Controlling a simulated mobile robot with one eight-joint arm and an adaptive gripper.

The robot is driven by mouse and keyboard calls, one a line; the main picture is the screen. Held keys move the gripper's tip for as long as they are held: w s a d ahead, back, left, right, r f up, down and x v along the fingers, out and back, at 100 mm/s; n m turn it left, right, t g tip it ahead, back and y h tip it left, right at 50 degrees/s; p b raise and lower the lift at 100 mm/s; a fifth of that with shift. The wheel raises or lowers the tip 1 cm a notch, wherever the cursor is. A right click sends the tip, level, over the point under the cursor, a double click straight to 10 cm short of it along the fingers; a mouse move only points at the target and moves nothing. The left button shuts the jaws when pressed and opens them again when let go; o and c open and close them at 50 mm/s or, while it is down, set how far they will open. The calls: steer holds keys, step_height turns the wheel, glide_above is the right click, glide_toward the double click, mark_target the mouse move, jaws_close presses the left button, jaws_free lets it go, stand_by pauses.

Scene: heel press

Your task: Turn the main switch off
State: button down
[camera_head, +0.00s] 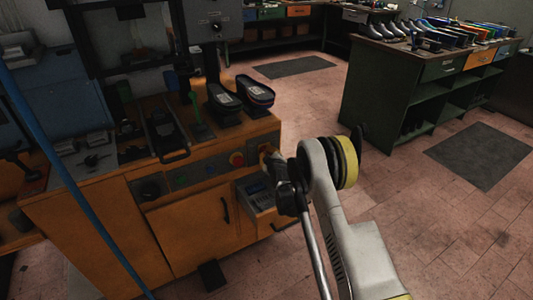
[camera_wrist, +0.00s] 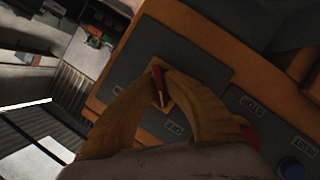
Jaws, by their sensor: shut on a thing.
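The main switch (camera_wrist: 157,80) has a narrow red handle on a small yellow plate, set in a grey panel (camera_wrist: 205,62) of the orange machine. My gripper (camera_wrist: 160,91) has its yellow-brown fingers shut on the red handle, one on each side. In the wrist view the handle points roughly up and down the picture, tilted slightly. A label near its lower end seems to read OFF (camera_wrist: 173,126); another label at the left is partly covered by a finger. In the head view my gripper (camera_head: 267,155) is at the right end of the machine's front panel and hides the switch.
A round red button (camera_head: 236,159) on yellow sits just left of my gripper. Dark shoe forms (camera_head: 255,92) stand on the machine top (camera_head: 245,130). Open floor lies right, before a green workbench (camera_head: 380,100).

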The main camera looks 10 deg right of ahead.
stand_by(0.4)
steer(key=c, duration=1.5)
jaws_free()
steer(key=v, duration=1.2)
